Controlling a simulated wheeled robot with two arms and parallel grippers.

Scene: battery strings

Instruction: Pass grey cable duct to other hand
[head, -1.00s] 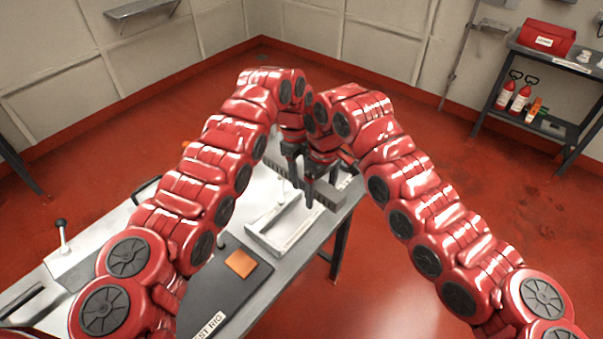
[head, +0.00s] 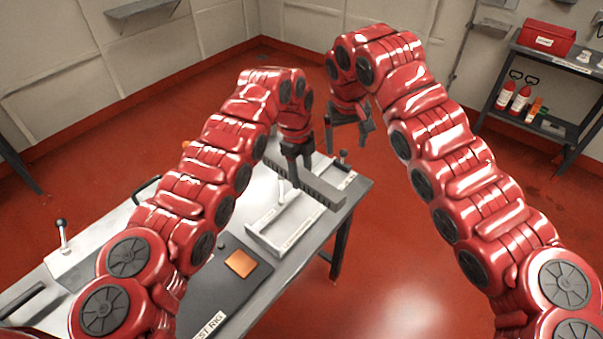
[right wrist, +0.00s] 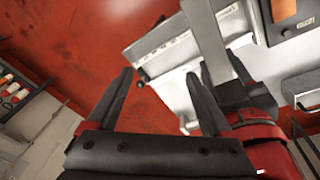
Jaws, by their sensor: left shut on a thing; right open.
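The grey cable duct (head: 325,190) is a long grey bar, held above the table and slanting down to the right in the head view. My left gripper (head: 302,176) is shut on it nearer its left end, so its right end sticks out free. My right gripper (head: 345,147) is open and empty, up and to the right of the duct, apart from it. In the right wrist view, my right gripper's spread fingers (right wrist: 165,110) have nothing between them. The duct (right wrist: 207,42) shows there beyond the right finger, with my left gripper (right wrist: 240,95) at its lower end.
The table (head: 350,195) below carries a pale tray-like frame (head: 285,230), a dark test rig board with an orange square (head: 241,264), and a lever (head: 62,235). A shelf (head: 570,70) with a red box stands at the far right. Open floor lies right of the table.

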